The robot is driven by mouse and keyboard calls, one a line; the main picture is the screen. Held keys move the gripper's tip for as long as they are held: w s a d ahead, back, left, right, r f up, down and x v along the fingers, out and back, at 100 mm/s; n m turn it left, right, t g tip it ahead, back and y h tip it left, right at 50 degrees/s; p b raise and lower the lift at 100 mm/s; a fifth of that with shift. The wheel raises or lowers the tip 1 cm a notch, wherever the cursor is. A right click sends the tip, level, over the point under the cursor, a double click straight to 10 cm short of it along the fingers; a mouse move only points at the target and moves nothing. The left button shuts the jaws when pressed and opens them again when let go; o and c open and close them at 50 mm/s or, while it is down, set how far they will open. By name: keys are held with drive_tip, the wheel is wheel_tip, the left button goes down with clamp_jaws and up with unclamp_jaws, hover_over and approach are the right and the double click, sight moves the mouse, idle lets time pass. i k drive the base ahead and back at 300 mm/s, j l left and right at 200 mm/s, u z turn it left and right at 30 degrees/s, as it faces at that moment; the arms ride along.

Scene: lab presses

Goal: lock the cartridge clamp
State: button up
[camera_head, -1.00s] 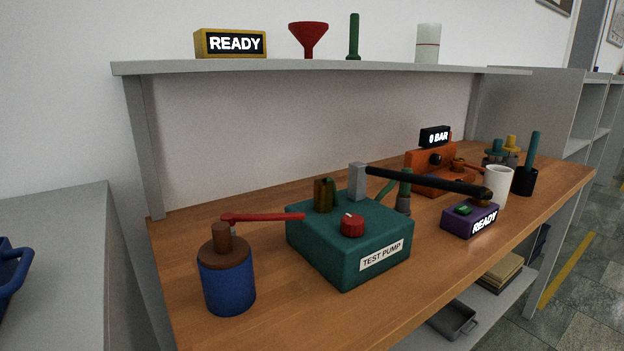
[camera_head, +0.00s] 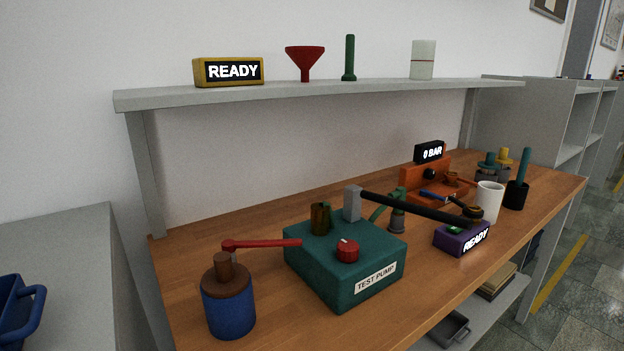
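No part is labelled as the cartridge clamp, and I cannot tell for sure which one it is. A blue cylinder (camera_head: 231,313) with a brown cap and a red lever (camera_head: 262,243) stands at the front left of the bench. The red lever lies about level and points right. The teal test pump (camera_head: 345,267) has a red knob and a long black handle (camera_head: 415,206) reaching right. An orange unit (camera_head: 422,178) with a "0 BAR" display (camera_head: 429,152) stands behind, partly hidden by that handle. My gripper is not in view.
A purple box (camera_head: 461,238) reading READY, a white cup (camera_head: 489,202) and a black holder (camera_head: 516,194) stand at the right of the wooden bench (camera_head: 205,230). The bench's front centre is clear.

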sight(229, 244)
drive_tip(key=i+l, duration=0.65)
drive_tip(key=l, duration=0.15)
drive_tip(key=i+l+u, duration=0.1)
drive_tip(key=i+l, duration=0.55)
drive_tip(key=l, duration=0.1)
